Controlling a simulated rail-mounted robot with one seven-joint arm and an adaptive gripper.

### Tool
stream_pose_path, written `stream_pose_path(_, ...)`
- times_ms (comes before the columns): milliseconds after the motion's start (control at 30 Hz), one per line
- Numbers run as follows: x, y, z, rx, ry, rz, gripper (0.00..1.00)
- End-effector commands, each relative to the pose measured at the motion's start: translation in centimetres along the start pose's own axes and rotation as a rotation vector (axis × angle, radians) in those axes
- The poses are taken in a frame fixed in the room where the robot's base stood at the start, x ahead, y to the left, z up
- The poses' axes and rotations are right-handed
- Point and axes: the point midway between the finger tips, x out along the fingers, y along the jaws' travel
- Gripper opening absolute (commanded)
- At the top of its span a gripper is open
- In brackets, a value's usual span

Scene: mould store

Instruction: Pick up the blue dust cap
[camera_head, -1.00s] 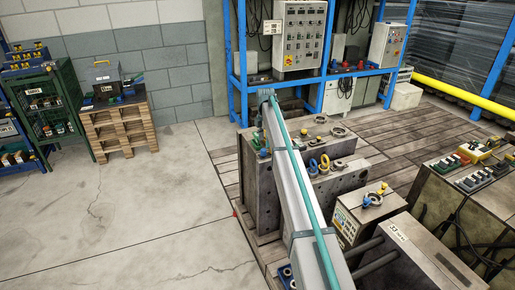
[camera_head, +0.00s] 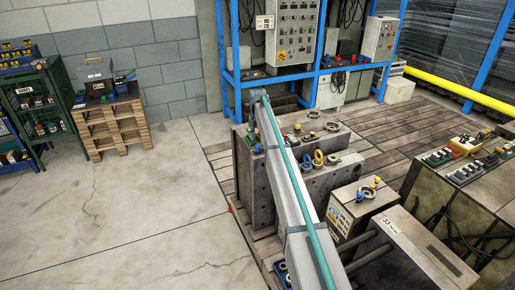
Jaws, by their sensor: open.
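A small blue cap-like piece (camera_head: 360,196) sits on top of the small mould block (camera_head: 347,214), right of my arm. My arm runs from the bottom edge up across the large block. My gripper cannot be made out beyond the arm's far end.
A grey block with two rods (camera_head: 417,250) lies at front right. A crowded bench (camera_head: 470,200) is on the right. Blue racking (camera_head: 229,60) stands behind. The concrete floor at left is clear.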

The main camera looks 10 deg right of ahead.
Motion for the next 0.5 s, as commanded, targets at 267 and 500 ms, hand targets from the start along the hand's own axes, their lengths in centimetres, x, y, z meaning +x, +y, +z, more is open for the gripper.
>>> stream_pose_path(267,3.6,0.0,0.2,0.000,0.001,-0.002,0.58)
stream_pose_path(500,3.9,0.0,0.2,0.000,0.000,-0.001,0.58)
